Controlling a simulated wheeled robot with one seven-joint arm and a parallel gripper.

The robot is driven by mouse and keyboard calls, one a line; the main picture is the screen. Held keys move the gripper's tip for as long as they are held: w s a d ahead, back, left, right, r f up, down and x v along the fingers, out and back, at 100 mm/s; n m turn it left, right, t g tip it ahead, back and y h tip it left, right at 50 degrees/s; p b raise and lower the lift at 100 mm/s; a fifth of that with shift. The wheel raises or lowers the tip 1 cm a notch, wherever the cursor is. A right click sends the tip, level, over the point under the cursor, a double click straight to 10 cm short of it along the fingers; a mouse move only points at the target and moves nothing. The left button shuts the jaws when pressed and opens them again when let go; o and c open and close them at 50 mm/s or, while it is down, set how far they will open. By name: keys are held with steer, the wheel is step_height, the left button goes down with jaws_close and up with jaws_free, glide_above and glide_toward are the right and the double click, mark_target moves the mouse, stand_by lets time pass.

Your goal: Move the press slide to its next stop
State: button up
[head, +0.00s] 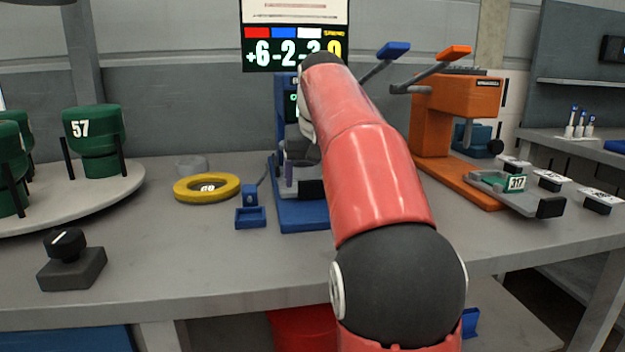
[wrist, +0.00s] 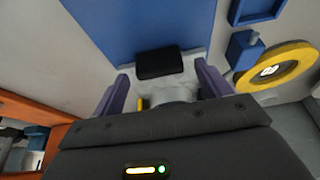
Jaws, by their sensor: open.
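The blue press (head: 299,218) stands at mid-table, partly hidden behind my red arm. Its slide shows as a pale plate with a black end block (wrist: 160,64), also seen low on the press in the head view (head: 311,188). My gripper (wrist: 161,80) is open, its purple fingers apart, with the black block just beyond and between the tips. Contact cannot be told. A grey round part (wrist: 172,94) shows between the fingers. The orange press (head: 430,130) stands to the right; its grey slide (head: 521,200) is out front, bearing a green piece marked 317 (head: 515,183).
A yellow ring (head: 207,188) and a small blue tray (head: 250,218) lie left of the blue press. A turntable (head: 115,192) with green cylinders and a black knob (head: 68,245) are farther left. A number board (head: 295,52) hangs behind.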

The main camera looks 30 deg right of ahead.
steer(key=shift+w+f, duration=0.1)
steer(key=shift+f, duration=0.15)
steer(key=c, duration=1.4)
steer(key=s+a+b, duration=0.1)
steer(key=s, duration=0.4)
steer(key=s+a+b, duration=0.2)
steer(key=s, duration=0.4)
steer(key=s+a+b, duration=0.1)
steer(key=s, duration=0.4)
steer(key=shift+s+a+b, duration=0.3)
steer(key=shift+a, duration=0.1)
steer(key=o, duration=1.4)
steer(key=shift+s, duration=0.1)
steer(key=shift+r, duration=0.1)
